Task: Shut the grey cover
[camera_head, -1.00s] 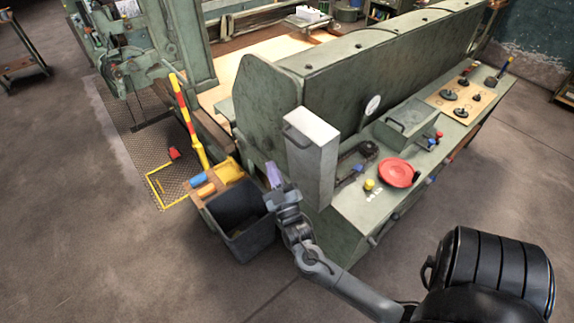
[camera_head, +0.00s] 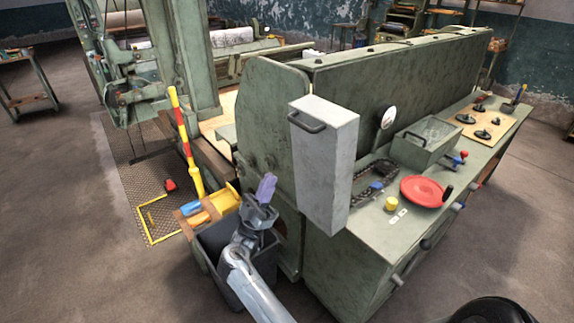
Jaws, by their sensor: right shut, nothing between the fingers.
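The grey cover (camera_head: 328,160) is a tall box-like piece with a dark bar handle on its upper left part. It stands upright at the near end of the green machine (camera_head: 270,110). A dark chain (camera_head: 372,184) shows bare just to its right. My right gripper (camera_head: 266,187), with purple fingertips, is shut and empty. It points up, left of the cover's lower part and apart from it in the picture. My left gripper is not in view.
A dark bin (camera_head: 215,245) stands below my right gripper. A red-and-yellow lever (camera_head: 184,135) rises behind it. The bench (camera_head: 345,255) carries a red disc (camera_head: 422,190), a yellow knob (camera_head: 391,204) and a green box (camera_head: 425,142).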

